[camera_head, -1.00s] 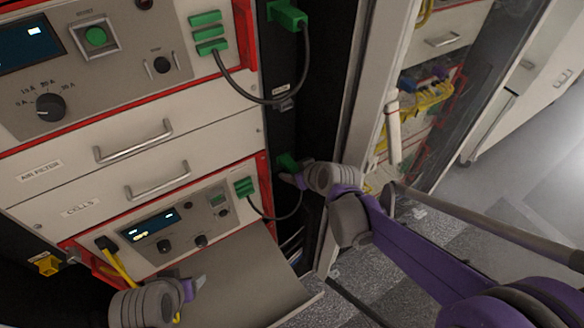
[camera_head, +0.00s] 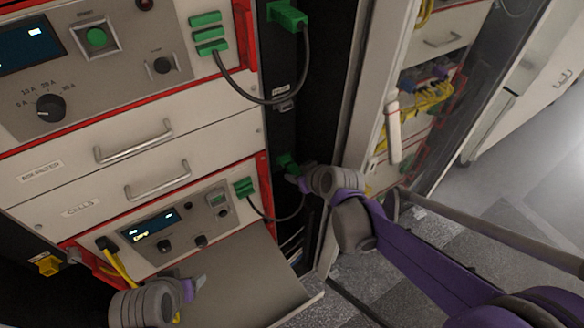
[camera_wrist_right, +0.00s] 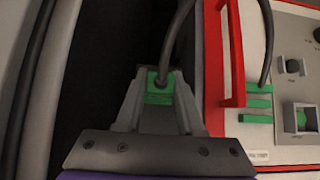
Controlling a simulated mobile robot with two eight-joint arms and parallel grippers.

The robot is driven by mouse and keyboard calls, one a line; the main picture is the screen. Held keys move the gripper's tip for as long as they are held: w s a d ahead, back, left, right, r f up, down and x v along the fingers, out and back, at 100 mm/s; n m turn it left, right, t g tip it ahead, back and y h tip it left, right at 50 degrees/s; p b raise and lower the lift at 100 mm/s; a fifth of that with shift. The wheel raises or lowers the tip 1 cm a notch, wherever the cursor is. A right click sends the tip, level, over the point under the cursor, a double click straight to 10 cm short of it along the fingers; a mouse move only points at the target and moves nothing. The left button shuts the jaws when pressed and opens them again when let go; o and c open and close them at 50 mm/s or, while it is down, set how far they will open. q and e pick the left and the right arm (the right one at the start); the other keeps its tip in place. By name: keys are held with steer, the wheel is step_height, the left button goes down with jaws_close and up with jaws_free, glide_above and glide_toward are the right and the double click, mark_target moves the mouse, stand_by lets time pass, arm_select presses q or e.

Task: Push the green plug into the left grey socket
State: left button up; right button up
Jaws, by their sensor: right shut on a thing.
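The green plug (camera_head: 287,162) is at the dark vertical strip right of the lower panel, with a dark cable on it. My right gripper (camera_head: 292,173) is shut on it. In the right wrist view the plug (camera_wrist_right: 158,87) sits between both fingers (camera_wrist_right: 158,100), the cable rising from its top. The plug's far side is hidden, and I cannot tell whether it touches a socket. A small grey fitting (camera_head: 284,104), possibly a socket, is higher on the strip. I cannot identify the left grey socket for sure. My left gripper (camera_head: 194,287) is at the lower left; its jaw opening is unclear.
Another green plug (camera_head: 287,15) with a looping cable is at the strip's top. Green connectors (camera_head: 245,187) sit on the lower panel. A grey shelf (camera_head: 255,280) juts out below. An open cabinet door edge (camera_head: 350,130) stands close right of my right gripper.

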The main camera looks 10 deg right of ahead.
arm_select(q)
steer(key=shift+w+r, duration=0.15)
steer(key=shift+r, duration=0.25)
arm_select(e)
steer(key=shift+s+d, duration=0.25)
steer(key=shift+s, duration=0.45)
steer(key=shift+s+d, duration=0.3)
steer(key=shift+s, duration=0.45)
steer(key=shift+s+d, duration=0.25)
steer(key=shift+s, duration=0.45)
steer(key=s+d+r+p, duration=0.1)
steer(key=s+r+p, duration=0.1)
steer(key=r, duration=0.8)
steer(key=s+r+p, duration=0.1)
steer(key=r+p, duration=0.1)
steer(key=r, duration=0.8)
arm_select(q)
steer(key=r, duration=0.1)
steer(key=w+r+b, duration=0.1)
steer(key=shift+r, duration=0.35)
arm_select(e)
steer(key=w, duration=0.1)
steer(key=w+a, duration=0.1)
steer(key=w, duration=0.1)
steer(key=w+a, duration=0.1)
steer(key=w, duration=0.1)
steer(key=shift+w+r, duration=0.1)
steer(key=shift+w, duration=0.05)
